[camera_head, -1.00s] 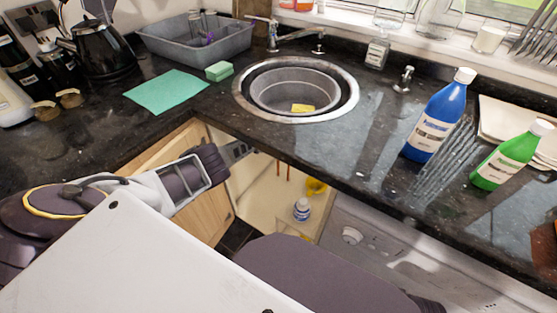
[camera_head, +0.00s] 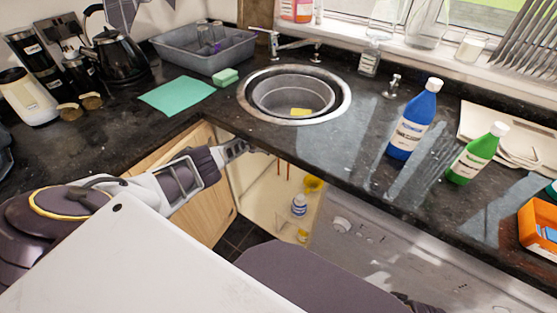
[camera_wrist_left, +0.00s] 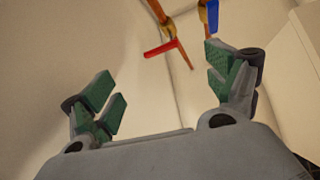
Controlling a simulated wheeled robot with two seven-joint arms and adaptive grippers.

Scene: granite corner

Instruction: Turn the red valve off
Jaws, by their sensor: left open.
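The red valve handle (camera_wrist_left: 162,48) is a flat lever on a copper pipe, in the upper middle of the left wrist view. It lies beyond the fingertips, between their lines and apart from them. My left gripper (camera_wrist_left: 165,82) is open, with green-padded fingers spread wide and nothing between them. In the head view my left gripper (camera_head: 248,148) is at the opening of the cupboard under the sink, partly hidden by the worktop edge. The red handle cannot be made out in the head view. My right gripper is not clearly visible.
A blue-handled valve (camera_wrist_left: 209,16) is right of the red one. The cupboard (camera_head: 262,190) holds a white bottle (camera_head: 299,205) and yellow items. Its wooden door (camera_head: 200,190) is left of the opening; the dark worktop (camera_head: 340,150) with the sink (camera_head: 292,120) is above.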

